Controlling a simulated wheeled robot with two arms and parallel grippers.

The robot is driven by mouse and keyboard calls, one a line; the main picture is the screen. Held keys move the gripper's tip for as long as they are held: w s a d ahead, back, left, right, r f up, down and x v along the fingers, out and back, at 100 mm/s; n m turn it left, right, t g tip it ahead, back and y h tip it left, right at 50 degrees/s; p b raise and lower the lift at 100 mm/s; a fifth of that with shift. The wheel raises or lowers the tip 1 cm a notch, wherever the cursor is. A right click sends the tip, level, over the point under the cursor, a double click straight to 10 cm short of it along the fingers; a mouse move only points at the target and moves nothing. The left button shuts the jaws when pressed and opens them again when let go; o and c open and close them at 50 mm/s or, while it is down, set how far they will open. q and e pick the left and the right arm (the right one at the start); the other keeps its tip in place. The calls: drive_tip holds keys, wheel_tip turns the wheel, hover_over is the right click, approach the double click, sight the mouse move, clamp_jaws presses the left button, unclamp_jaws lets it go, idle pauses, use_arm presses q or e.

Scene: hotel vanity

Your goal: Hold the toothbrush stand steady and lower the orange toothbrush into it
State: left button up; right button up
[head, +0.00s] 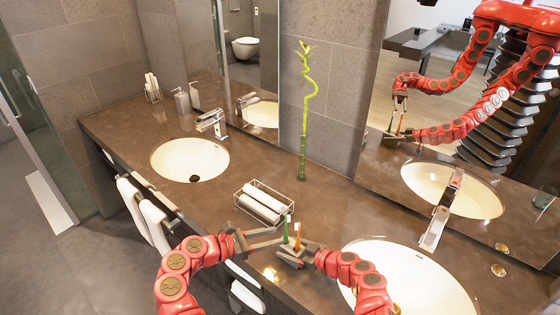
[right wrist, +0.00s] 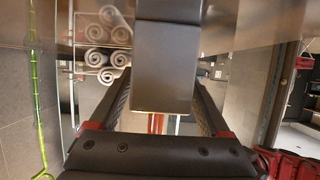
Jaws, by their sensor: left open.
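The toothbrush stand (right wrist: 165,65) is a small dark grey block on the counter. My right gripper (head: 291,253) has its fingers against both sides of it. The orange toothbrush (head: 297,231) stands upright beside the green toothbrush (head: 286,231), both above the stand. How deep the orange one sits is hidden. In the right wrist view, thin orange strips (right wrist: 155,122) show just past the block. My left gripper (head: 280,236) is open and empty, its fingers spread just left of the brushes.
A wire basket with rolled white towels (head: 262,203) stands behind the grippers. The right sink (head: 440,285) is close to my right arm; the left sink (head: 190,158) is farther off. A bamboo stalk (head: 303,130) rises by the wall. The counter between the sinks is mostly clear.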

drive_tip(key=shift+o, duration=0.9)
